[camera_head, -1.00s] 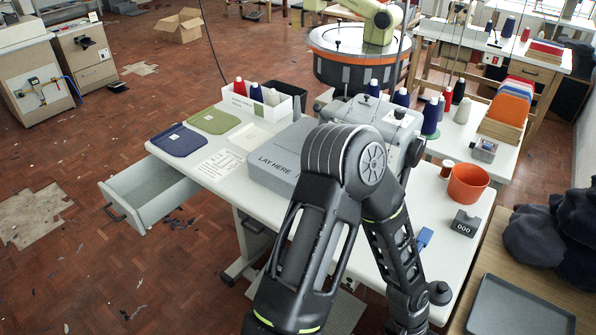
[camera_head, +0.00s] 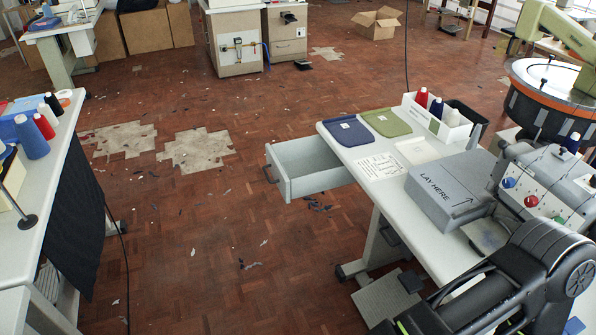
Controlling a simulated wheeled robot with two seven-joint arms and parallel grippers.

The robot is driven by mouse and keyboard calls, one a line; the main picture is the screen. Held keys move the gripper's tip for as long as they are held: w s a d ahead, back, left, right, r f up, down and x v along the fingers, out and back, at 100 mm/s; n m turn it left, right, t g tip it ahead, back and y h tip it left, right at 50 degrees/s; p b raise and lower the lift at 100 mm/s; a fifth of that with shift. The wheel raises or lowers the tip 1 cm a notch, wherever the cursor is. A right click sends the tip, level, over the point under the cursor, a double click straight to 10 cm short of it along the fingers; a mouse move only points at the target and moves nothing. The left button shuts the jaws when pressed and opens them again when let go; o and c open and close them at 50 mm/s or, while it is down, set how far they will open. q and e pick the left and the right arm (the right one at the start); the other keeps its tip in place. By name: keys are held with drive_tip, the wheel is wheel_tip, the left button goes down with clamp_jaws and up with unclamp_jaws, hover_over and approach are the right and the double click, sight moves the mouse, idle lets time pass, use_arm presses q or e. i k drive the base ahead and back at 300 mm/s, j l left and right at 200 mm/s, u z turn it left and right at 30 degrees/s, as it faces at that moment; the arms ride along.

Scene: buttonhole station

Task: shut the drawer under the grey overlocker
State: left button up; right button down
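The grey drawer (camera_head: 318,182) stands open, pulled out toward the left from under the left end of the white sewing table (camera_head: 350,162). Its dark handle (camera_head: 267,174) is on its left-hand front, and its inside looks empty. The grey overlocker (camera_head: 548,180) stands on the same table at the right, partly covered by my arm. Its flat grey bed marked LAY HERE (camera_head: 447,187) is beside it. Neither of my grippers is in view; only links of one of my arms show at the lower right, well apart from the drawer.
A navy pouch (camera_head: 349,132), a green pouch (camera_head: 386,122) and a white bin of thread cones (camera_head: 437,121) lie on the table. A pedal (camera_head: 392,296) is below. Another table (camera_head: 42,200) is at the left. The floor left of the drawer is open, with scraps and worn patches.

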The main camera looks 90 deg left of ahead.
sight(292, 164)
drive_tip(key=u, duration=0.45)
drive_tip(key=j+u, duration=0.1)
drive_tip(key=u, duration=0.75)
drive_tip(key=j+u, duration=0.1)
drive_tip(key=u, duration=0.35)
drive_tip(key=i+u, duration=0.1)
drive_tip(key=u, duration=0.8)
drive_tip(key=i+u, duration=0.1)
drive_tip(key=u, duration=0.3)
